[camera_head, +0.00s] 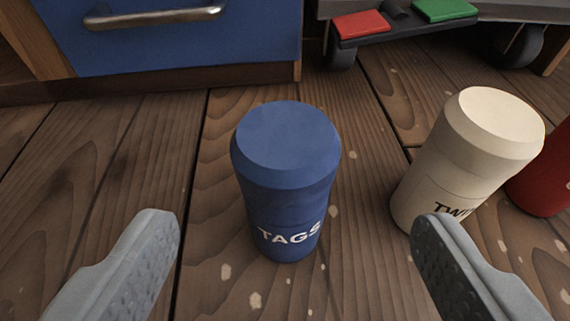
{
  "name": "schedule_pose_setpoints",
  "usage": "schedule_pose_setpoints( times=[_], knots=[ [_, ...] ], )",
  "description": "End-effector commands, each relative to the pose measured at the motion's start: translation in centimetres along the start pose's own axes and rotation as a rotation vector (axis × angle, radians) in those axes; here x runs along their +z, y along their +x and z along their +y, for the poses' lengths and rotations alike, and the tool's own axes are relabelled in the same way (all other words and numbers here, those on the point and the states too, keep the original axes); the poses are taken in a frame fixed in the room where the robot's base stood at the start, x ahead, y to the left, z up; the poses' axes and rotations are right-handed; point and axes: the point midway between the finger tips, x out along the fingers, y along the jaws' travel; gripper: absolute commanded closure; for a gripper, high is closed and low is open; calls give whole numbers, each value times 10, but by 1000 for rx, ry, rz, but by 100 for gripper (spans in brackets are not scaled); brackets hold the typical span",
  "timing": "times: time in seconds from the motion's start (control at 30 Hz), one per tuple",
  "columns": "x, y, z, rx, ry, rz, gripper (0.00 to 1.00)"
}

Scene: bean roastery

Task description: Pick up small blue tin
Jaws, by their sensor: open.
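The small blue tin (286,185) stands upright on the wooden floor near the middle of the view. It has a flat blue lid and the white word "TAGS" on its front. My gripper (295,228) is open, with one grey finger to the left and one to the right of the tin in the picture. Neither finger visibly touches the tin. Nothing is between the fingertips except the view of the tin and floor; how far the tin is from them is hard to tell.
A cream tin (467,155) stands right of the blue one, partly behind my right finger. A red tin (545,175) is cut off at the right edge. Behind are a blue drawer (180,45) with a metal handle and a wheeled base (410,22) with red and green pads. Floor left is clear.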

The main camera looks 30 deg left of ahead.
Motion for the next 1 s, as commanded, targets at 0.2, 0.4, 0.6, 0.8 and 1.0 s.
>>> schedule_pose_setpoints(
  times=[0.2, 0.4, 0.6, 0.8, 1.0],
  knots=[
    [-1, 38, -1, -2, -2, 2, 23],
    [0, 55, 0, 0, 0, 0, 23],
    [1, 63, -2, -1, -1, 0, 23],
    [3, 88, -5, -1, -2, 1, 23],
    [4, 108, -4, 0, -1, 0, 23]
  ],
)
